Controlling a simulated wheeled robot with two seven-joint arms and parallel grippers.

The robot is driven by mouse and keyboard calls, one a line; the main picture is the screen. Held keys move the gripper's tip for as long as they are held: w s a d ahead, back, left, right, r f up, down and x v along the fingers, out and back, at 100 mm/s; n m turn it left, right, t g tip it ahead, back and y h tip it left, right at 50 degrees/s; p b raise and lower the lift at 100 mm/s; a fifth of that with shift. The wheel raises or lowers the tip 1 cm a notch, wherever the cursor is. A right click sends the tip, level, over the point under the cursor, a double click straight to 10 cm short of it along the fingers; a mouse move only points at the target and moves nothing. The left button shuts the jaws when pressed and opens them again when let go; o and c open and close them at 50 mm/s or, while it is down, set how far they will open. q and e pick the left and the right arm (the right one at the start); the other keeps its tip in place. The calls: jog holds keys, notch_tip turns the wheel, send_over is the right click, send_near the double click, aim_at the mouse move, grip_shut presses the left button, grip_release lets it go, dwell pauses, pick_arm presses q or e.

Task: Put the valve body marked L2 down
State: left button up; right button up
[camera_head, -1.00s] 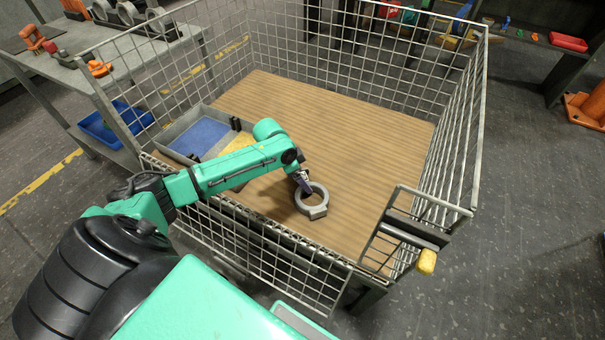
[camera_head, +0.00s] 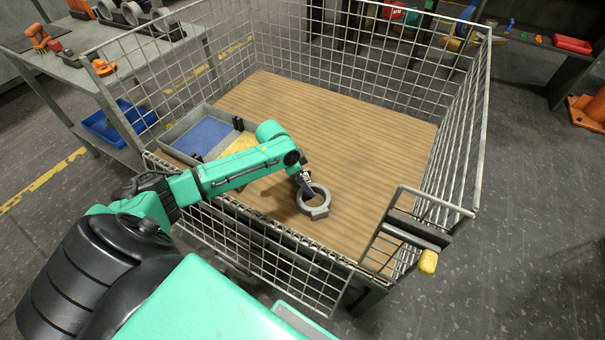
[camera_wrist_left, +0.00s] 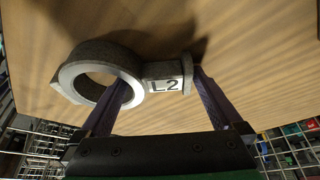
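The valve body marked L2 (camera_head: 319,212) is a grey ring with a block on one side, low over the wooden floor of the wire basket. In the left wrist view the valve body (camera_wrist_left: 162,86) shows its L2 label facing me. My left gripper (camera_head: 306,187) is at the ring's far left side. In the wrist view its fingers (camera_wrist_left: 160,80) straddle the labelled block, one tip at the ring's hole and the other against the block's outer end. I cannot tell whether the body's underside touches the floor. My right gripper is out of view.
The basket's wire walls (camera_head: 462,120) surround the wooden floor (camera_head: 340,120), which is clear behind and right of the ring. A grey tray (camera_head: 170,137) with blue and yellow areas stands at the left. A side table (camera_head: 75,72) with castings is outside, left.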

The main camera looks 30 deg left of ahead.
pick_arm(q)
jog(key=shift+a+r, duration=0.1)
jog(key=shift+r, duration=0.3)
jog(key=p+v, duration=0.4)
jog(key=v, duration=1)
jog(key=shift+p, duration=0.35)
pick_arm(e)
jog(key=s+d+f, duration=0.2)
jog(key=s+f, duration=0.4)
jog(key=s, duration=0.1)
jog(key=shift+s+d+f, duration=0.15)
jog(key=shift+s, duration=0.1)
